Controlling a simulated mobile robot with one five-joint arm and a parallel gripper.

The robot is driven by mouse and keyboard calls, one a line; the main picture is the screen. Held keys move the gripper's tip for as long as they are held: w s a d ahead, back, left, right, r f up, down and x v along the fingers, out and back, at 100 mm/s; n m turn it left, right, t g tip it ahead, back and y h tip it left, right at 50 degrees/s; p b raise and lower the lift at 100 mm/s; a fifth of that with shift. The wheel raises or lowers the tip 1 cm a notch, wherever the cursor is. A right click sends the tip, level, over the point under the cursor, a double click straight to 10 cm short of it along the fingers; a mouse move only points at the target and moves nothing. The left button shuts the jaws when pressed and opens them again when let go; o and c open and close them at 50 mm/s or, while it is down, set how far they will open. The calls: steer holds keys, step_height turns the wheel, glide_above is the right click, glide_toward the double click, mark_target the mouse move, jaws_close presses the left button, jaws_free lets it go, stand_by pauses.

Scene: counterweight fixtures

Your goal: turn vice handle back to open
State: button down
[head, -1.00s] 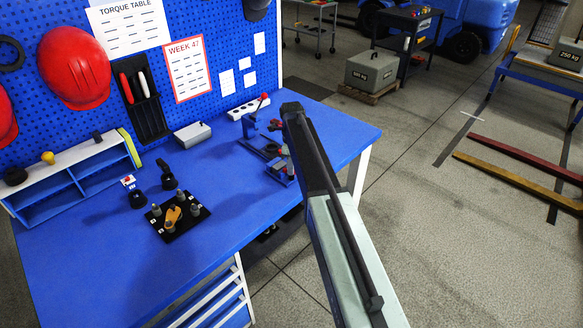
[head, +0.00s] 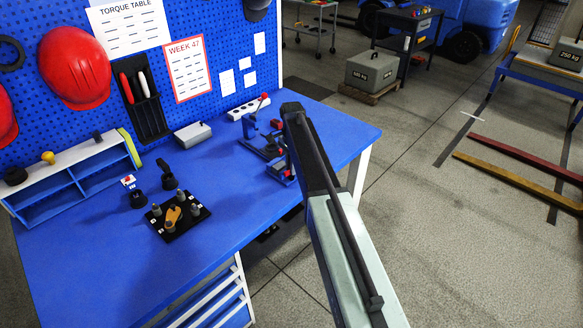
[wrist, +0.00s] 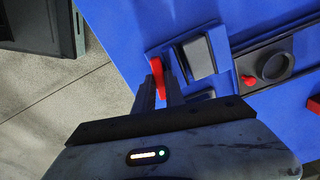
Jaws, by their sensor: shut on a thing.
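The vice (head: 270,147) stands on the blue bench near its right edge, partly behind my arm in the head view. Its red handle (wrist: 156,70) shows in the wrist view between the two fingers of my gripper (wrist: 159,88). The gripper is shut on the handle, and the handle's upper end sticks out past the fingertips. A dark vice block (wrist: 198,57) lies just right of the handle. In the head view my arm hides the gripper.
The blue bench (head: 225,235) holds a black plate with pegs (head: 160,226), a grey box (head: 192,135) and a power strip (head: 249,106). A second small red knob (wrist: 248,80) sits beside a dark ring (wrist: 275,66). Open floor lies right of the bench.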

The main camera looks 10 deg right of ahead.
steer(key=shift+n, duration=0.6)
steer(key=c, duration=1.4)
jaws_free()
step_height(320, 180, up, 8)
steer(key=p, duration=0.8)
steer(key=shift+f, duration=0.1)
